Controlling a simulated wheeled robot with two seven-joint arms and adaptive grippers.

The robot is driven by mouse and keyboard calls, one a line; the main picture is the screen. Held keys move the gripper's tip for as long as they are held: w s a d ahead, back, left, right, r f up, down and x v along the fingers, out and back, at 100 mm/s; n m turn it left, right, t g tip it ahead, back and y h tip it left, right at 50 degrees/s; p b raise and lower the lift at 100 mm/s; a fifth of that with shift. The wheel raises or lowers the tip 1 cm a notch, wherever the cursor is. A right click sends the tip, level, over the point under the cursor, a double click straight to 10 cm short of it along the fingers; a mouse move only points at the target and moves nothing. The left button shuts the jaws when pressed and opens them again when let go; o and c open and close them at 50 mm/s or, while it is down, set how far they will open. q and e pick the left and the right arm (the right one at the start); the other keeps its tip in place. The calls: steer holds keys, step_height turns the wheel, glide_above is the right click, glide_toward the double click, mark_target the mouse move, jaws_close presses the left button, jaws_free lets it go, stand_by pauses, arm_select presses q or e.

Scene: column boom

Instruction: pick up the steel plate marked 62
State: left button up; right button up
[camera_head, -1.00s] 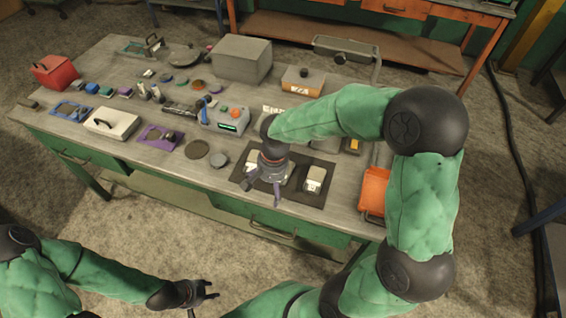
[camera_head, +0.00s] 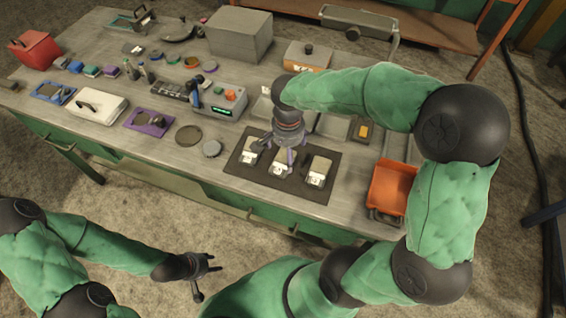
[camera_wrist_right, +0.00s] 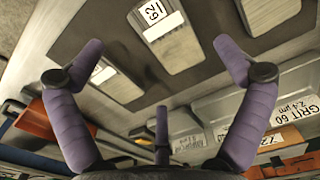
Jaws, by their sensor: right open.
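Three small steel plates with white labels lie in a row on a dark mat (camera_head: 236,166): a left plate (camera_head: 251,151), a middle plate (camera_head: 283,163) and a right plate (camera_head: 318,171). My right gripper (camera_head: 285,156) is open and empty above the middle plate. In the right wrist view its purple fingers (camera_wrist_right: 160,75) are spread. The other plates' numbers are not readable. My left gripper (camera_head: 207,278) is open and empty, off the bench's front edge.
An orange bin (camera_head: 392,188) stands right of the mat. A round dark disc (camera_head: 189,135) and a small grey disc (camera_head: 212,148) lie to its left. A control box (camera_head: 222,99) and labelled boxes (camera_wrist_right: 210,118) stand behind. The bench's front strip is clear.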

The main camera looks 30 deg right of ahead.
mark_target(283, 163)
steer(key=f+b, duration=0.2)
steer(key=f, duration=0.3)
steer(key=shift+w, duration=0.2)
steer(key=c, duration=1.7)
